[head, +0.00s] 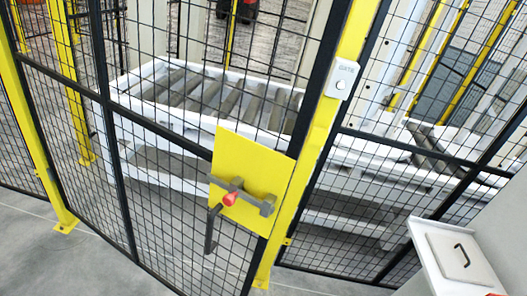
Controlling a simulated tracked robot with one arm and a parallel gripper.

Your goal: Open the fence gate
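The fence gate (133,165) is a black wire-mesh panel in a dark frame, and it appears closed against a yellow post (322,120). A yellow latch plate (252,160) sits on the gate's right edge, beside that post. The plate carries a dark latch bar (263,206), a red knob (230,198) and a dark handle (211,230) hanging down. A white box marked GATE (342,80) with a round button is fixed high on the post. My gripper is not in view, so its state and its distance from the latch do not show.
Behind the mesh stands a white roller conveyor (150,85). Another yellow post (35,130) stands at the left. A white cabinet with a handled panel (462,262) is at the lower right. Grey floor (60,262) in front of the gate at the lower left is clear.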

